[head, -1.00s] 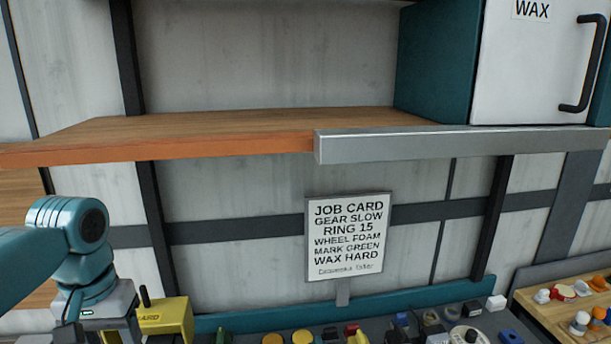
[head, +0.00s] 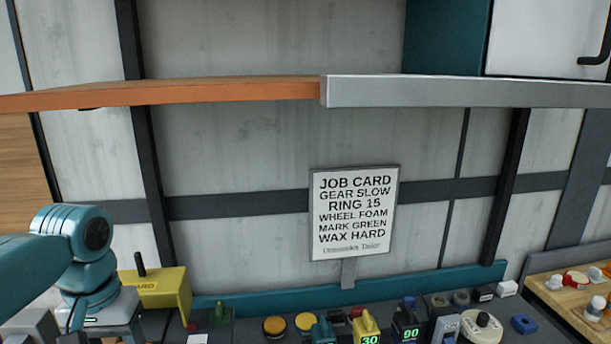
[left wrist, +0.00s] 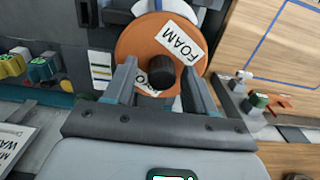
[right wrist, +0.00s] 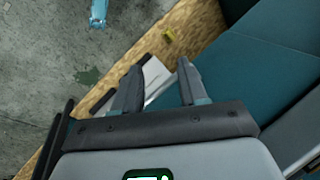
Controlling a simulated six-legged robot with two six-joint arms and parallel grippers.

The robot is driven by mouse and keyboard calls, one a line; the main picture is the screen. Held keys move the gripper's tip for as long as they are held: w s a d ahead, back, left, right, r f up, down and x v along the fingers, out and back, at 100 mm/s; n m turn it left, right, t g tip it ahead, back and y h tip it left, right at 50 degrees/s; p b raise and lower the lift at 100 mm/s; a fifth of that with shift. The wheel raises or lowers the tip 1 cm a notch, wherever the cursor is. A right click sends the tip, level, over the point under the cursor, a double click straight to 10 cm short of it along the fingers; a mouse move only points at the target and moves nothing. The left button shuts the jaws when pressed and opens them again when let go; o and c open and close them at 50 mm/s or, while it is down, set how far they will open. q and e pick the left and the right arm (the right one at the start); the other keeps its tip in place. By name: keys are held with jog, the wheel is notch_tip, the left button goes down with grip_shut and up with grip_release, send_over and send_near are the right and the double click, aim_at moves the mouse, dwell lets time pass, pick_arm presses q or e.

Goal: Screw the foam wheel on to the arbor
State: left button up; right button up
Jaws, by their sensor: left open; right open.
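In the left wrist view an orange foam wheel (left wrist: 133,43) with a white FOAM label lies under my left gripper. A dark round knob (left wrist: 161,72) stands at its middle, between the fingers. My left gripper (left wrist: 160,85) is open around this knob with gaps at its sides. I cannot tell whether the wheel is seated on the arbor, which is hidden. My right gripper (right wrist: 155,85) is open and empty in the right wrist view. Neither gripper's fingers show in the head view, only part of my left arm.
A job card (head: 353,214) reads WHEEL FOAM. A yellow box (head: 165,288) and several coloured knobs and blocks stand along the bench back. A wooden tray (head: 560,290) with small parts is at right. A shelf (head: 200,92) hangs above.

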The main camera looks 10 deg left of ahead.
pick_arm(q)
jog(key=shift+a+f, duration=0.1)
jog(key=shift+a, duration=0.05)
jog(key=shift+c, duration=0.9)
grip_shut()
jog(key=shift+f, duration=0.2)
